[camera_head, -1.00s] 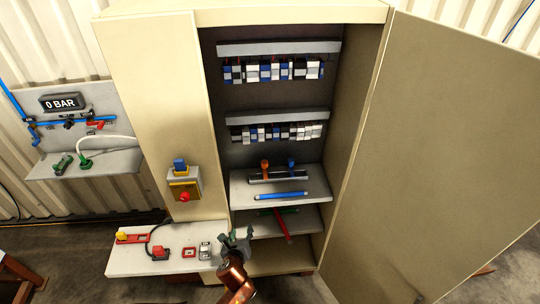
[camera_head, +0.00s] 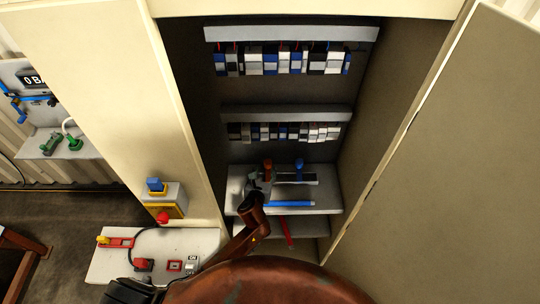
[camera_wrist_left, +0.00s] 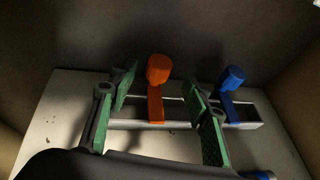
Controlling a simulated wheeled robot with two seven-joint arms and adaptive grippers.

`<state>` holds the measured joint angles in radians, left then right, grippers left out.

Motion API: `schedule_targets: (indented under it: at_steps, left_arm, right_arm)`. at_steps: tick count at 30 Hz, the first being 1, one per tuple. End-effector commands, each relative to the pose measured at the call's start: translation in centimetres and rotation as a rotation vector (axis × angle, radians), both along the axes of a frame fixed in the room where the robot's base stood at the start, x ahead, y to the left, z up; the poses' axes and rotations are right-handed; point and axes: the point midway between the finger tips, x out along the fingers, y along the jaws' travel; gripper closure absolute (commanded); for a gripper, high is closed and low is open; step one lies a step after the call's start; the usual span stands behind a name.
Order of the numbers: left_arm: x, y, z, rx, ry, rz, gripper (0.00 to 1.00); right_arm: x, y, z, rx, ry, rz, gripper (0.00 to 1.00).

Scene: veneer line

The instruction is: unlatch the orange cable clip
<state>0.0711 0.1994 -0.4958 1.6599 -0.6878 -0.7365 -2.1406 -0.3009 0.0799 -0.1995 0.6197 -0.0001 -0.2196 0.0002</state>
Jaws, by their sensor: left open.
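The orange cable clip (camera_head: 267,166) stands upright on a grey rail on the cabinet's upper shelf. In the left wrist view the clip (camera_wrist_left: 156,98) has a rounded orange head and a flat strap running down over the rail. A matching blue clip (camera_head: 299,167) stands to its right and also shows in the left wrist view (camera_wrist_left: 229,95). My left gripper (camera_head: 254,184) is at the shelf beside the orange clip. In the left wrist view its green-padded fingers (camera_wrist_left: 160,95) are open, with the orange clip between them in the picture; I see no clear contact. My right gripper is out of view.
A blue cylindrical tool (camera_head: 290,204) lies at the shelf's front. The open cabinet door (camera_head: 455,160) bounds the right. Terminal rows (camera_head: 284,132) hang above. A side table (camera_head: 120,262) with switches is at lower left. My arm covers the bottom.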

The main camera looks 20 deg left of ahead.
Motion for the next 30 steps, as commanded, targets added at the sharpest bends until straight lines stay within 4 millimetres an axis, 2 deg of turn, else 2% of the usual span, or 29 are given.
schedule_targets:
  at_steps: [9, 15, 25, 30]
  left_arm:
    - [4.4, 0.4, -1.9, -0.002, 0.002, 0.004, 0.56]
    - [6.2, 0.8, -2.7, -0.002, 0.001, 0.005, 0.56]
    - [6.6, 0.8, -2.8, -0.002, 0.001, 0.005, 0.56]
    - [6.6, 0.8, -2.8, -0.002, 0.001, 0.005, 0.66]
  right_arm:
    - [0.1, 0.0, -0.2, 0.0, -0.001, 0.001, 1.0]
    - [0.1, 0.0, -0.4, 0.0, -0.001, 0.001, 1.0]
    - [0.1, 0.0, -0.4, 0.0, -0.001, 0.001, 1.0]
    - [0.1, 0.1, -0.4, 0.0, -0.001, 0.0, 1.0]
